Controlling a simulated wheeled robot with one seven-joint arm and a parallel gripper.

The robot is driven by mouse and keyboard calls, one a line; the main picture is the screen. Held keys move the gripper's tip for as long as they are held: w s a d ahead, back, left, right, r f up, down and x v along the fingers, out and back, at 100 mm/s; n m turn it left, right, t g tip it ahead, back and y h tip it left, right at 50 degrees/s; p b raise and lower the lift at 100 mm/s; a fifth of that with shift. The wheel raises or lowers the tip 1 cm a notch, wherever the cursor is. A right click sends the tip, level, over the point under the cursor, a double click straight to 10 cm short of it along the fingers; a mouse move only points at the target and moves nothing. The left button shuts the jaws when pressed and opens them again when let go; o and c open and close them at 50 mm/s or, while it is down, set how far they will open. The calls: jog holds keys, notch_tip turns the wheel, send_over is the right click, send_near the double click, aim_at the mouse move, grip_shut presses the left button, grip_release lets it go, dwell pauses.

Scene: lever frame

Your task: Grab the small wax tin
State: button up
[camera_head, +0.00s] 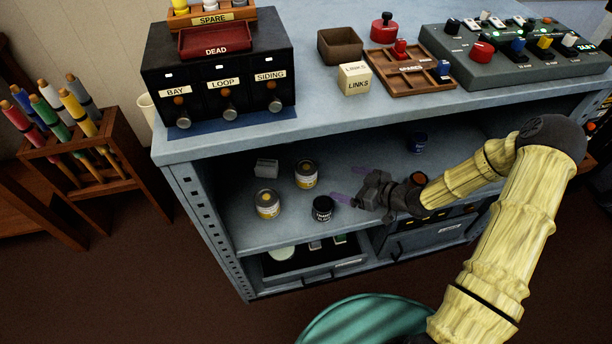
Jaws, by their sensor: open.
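A small black tin (322,208) with white lettering stands on the open shelf under the bench top, near its front edge. Two larger tins with yellow-and-grey labels stand to its left: a front tin (267,204) and a rear tin (306,174). A small dark blue tin (418,141) stands farther back to the right. The lettering is too small to read, so I cannot tell which is the wax tin. My gripper (346,184) is open and empty, its purple fingers pointing left, just right of the black tin and apart from it.
A grey block (266,167) sits behind the yellow-labelled tins. The bench top (300,118) overhangs the shelf (245,235). Below are drawers, the left one (310,268) holding small items. A green round seat (365,322) stands in front.

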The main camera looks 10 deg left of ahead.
aim_at(306, 170)
jog(key=b+x, duration=0.2)
jog(key=x, duration=1)
jog(key=shift+w+d+f, duration=0.1)
jog(key=shift+f, duration=0.1)
jog(key=b+x, duration=0.1)
jog(key=x, duration=0.1)
jog(key=b+x, duration=0.1)
jog(key=x, duration=0.2)
jog(key=shift+w+f, duration=0.15)
jog(key=shift+w, duration=0.25)
jog(key=c, duration=1.3)
